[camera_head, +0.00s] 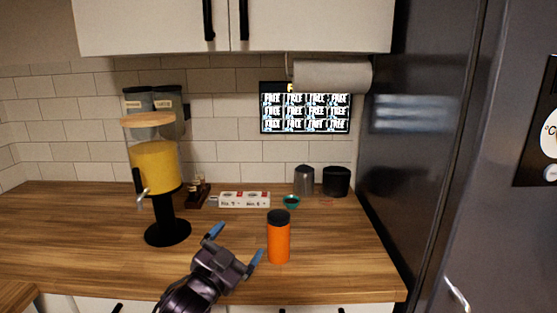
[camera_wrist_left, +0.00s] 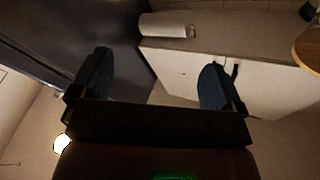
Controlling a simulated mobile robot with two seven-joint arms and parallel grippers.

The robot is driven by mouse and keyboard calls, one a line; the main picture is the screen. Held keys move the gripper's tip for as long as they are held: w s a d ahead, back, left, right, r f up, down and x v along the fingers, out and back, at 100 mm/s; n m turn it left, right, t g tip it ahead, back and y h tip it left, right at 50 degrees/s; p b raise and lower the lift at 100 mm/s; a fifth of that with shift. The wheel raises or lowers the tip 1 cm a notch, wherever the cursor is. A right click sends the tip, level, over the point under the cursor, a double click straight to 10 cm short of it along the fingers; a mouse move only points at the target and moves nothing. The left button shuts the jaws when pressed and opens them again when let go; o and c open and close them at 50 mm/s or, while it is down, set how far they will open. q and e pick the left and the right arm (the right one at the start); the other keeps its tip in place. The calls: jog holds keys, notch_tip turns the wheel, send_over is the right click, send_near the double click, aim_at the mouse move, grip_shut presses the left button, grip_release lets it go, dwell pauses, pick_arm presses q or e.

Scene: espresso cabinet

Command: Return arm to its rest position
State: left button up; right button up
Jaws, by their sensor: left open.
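My left gripper (camera_head: 234,244) is open and empty above the front part of the wooden counter (camera_head: 90,265). Its blue fingertips are spread apart and point away from me. In the left wrist view the two fingers of the gripper (camera_wrist_left: 155,80) are wide apart with nothing between them. An orange tumbler with a black lid (camera_head: 278,240) stands upright on the counter, just right of the gripper and apart from it in the picture. My right gripper is not in view.
A yellow drink dispenser (camera_head: 153,165) stands on the left of the counter. A white box (camera_head: 244,199), a teal bowl (camera_head: 291,202), a steel pitcher (camera_head: 304,180) and a black container (camera_head: 336,182) stand at the back. A dark fridge (camera_head: 425,150) bounds the right side.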

pick_arm(q)
jog(key=s+a+f+n+g+y, duration=0.1)
jog(key=s+a+f+n+y, duration=0.1)
jog(key=s+a+f, duration=0.35)
jog(key=s+a+f+n+g+y, duration=0.1)
jog(key=s+a+f+n+y, duration=0.15)
jog(key=f, duration=0.55)
jog(key=s+a+f+n+g+y, duration=0.1)
jog(key=s+a+f+n+y, duration=0.15)
jog(key=s+a+f, duration=0.35)
jog(key=s+a+f+n+g+y, duration=0.1)
jog(key=s+a+f+g, duration=0.1)
jog(key=s+f, duration=0.4)
jog(key=s+a+f+n+g+y, duration=0.1)
jog(key=s+a+f+g, duration=0.1)
jog(key=s+f, duration=0.4)
jog(key=s, duration=0.4)
jog(key=shift+s+a+f+n, duration=0.25)
jog(key=shift+a+f+n, duration=0.1)
jog(key=shift+a+n, duration=0.05)
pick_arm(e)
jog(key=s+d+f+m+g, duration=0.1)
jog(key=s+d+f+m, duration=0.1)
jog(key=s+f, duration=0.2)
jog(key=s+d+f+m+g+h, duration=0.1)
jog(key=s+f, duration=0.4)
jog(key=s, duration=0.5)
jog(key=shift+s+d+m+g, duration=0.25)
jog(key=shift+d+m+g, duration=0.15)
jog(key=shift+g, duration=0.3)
